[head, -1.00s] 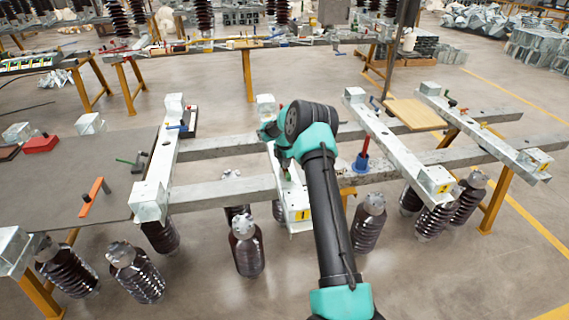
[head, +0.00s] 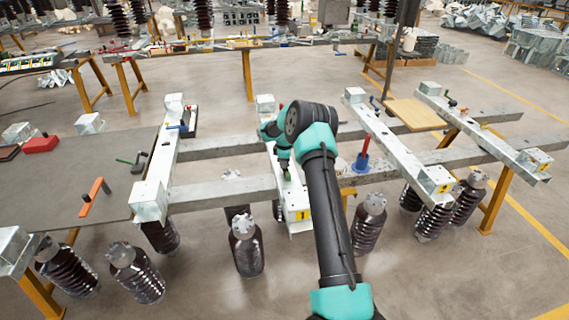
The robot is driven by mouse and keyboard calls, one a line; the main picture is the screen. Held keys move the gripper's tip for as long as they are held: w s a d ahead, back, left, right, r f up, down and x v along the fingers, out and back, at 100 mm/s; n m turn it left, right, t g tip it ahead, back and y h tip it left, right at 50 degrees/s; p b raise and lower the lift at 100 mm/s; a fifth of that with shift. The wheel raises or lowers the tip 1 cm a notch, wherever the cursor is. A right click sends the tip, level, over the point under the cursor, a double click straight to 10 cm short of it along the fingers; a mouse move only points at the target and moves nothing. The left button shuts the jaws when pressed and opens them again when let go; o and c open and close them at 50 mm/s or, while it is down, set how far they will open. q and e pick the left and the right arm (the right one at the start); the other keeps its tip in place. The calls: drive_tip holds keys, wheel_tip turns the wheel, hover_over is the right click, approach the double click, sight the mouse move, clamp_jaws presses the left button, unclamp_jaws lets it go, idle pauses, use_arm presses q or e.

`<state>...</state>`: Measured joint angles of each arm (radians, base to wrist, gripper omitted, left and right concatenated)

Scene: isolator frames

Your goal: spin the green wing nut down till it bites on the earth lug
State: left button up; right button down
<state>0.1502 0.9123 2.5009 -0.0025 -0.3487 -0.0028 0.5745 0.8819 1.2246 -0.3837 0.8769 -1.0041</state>
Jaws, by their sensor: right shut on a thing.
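My right arm reaches in from the bottom to the middle white-grey frame beam (head: 297,200). My right gripper (head: 286,168) is at the top face of this beam, small and partly covered by my own wrist. It is shut on the green wing nut (head: 289,175), of which only a small green patch shows at the fingertips. The earth lug under the nut is too small and covered to make out, so I cannot tell whether the nut touches it. My left gripper is not in view.
A blue-based post with a red rod (head: 362,158) stands right of my arm. Other beams (head: 395,140) lie to the right. A grey table (head: 80,180) at left carries an orange-handled tool (head: 94,196) and a red box (head: 41,144). Ribbed brown insulators (head: 246,245) stand below.

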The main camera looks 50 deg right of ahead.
drive_tip(key=m, duration=0.5)
idle(0.4)
drive_tip(key=c, duration=1)
unclamp_jaws()
drive_tip(key=shift+r, duration=0.15)
wheel_tip(320, 180, up, 17)
drive_tip(key=shift+r, duration=0.1)
